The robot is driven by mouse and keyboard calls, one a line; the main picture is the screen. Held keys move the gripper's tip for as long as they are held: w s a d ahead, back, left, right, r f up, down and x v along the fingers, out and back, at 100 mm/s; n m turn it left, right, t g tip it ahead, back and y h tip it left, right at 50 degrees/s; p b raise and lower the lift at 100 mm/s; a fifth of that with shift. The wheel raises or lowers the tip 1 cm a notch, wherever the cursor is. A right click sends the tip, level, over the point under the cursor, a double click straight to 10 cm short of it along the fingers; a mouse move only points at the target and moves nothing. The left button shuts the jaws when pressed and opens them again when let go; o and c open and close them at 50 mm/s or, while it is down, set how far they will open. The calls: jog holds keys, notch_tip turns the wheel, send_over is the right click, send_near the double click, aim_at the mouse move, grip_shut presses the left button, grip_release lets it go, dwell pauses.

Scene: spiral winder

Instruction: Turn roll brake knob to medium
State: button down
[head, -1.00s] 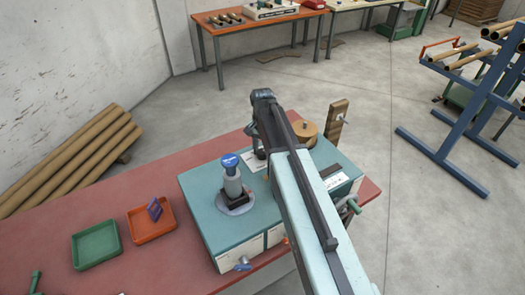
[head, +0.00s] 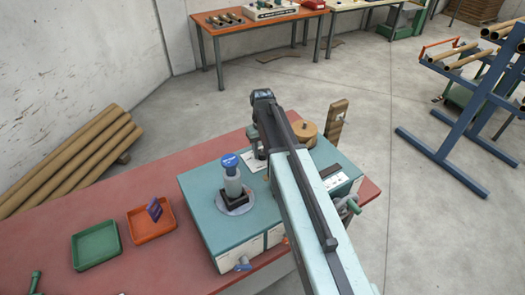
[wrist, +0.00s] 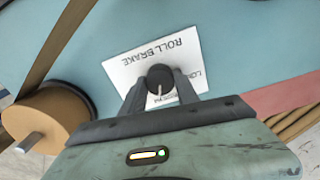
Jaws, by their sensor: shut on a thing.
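The roll brake knob (wrist: 158,74) is round and black, with a pale pointer line toward the bottom of the wrist view. It sits on a white label (wrist: 130,68) reading ROLL BRAKE, seen upside down; the smaller setting words are partly covered. My gripper (wrist: 160,88) has one finger on each side of the knob and is shut on it. In the head view my gripper (head: 256,143) is over the far part of the teal machine top (head: 205,187), where my arm hides the knob.
A blue-topped grey post (head: 232,180) stands on the machine left of my arm. A tan roll (head: 305,133) and an upright wooden piece (head: 337,120) are on the far right. Green (head: 97,262) and orange (head: 169,236) trays lie on the red bench.

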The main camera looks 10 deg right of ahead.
aim_at(262, 152)
jog(key=shift+n, duration=2.1)
jog(key=c, duration=0.9)
grip_release()
notch_tip(262, 152, up, 8)
jog(key=p, duration=0.8)
jog(key=shift+f, duration=0.1)
